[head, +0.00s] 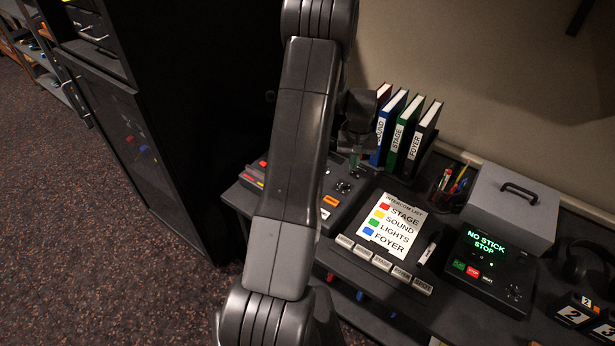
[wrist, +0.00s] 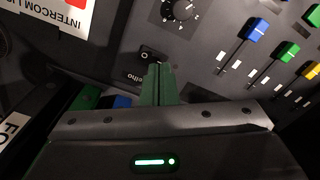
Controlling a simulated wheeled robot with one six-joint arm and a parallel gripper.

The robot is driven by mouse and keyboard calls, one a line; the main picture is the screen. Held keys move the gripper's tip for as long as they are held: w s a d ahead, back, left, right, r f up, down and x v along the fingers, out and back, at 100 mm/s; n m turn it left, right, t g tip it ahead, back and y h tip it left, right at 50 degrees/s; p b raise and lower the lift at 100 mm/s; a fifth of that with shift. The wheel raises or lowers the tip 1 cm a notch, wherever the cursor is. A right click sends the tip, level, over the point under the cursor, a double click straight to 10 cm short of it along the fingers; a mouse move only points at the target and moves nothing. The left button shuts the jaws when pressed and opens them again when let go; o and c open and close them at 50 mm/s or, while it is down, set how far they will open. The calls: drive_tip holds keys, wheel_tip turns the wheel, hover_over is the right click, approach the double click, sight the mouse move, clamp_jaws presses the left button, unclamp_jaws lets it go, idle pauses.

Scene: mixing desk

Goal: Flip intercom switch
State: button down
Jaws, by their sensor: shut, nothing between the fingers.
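My gripper (wrist: 158,70) is shut and empty, with its green fingers together. Its fingertips are just over the dark panel, beside a small mark "O" and some white lettering (wrist: 134,76). The fingers hide part of that spot, so I cannot make out the intercom switch or its position. I also cannot tell whether the tips touch the panel. A round black knob (wrist: 181,9) is above the fingertips in the wrist view. In the head view my gripper (head: 355,160) is over the back of the control panel (head: 345,190), partly behind my arm.
Blue, green and yellow faders (wrist: 257,29) are to the right in the wrist view. The intercom list (head: 392,226) lies right of the panel in the head view. Several upright binders (head: 408,133) stand close behind my gripper. A grey box (head: 510,205) and a display unit (head: 487,272) are farther right.

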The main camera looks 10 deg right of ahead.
drive_tip(key=shift+f+b, duration=0.7)
drive_tip(key=shift+f, duration=0.2)
idle(0.4)
drive_tip(key=shift+r, duration=0.15)
drive_tip(key=shift+r+p, duration=1.85)
drive_tip(key=shift+r, duration=1.55)
drive_tip(key=shift+f, duration=0.15)
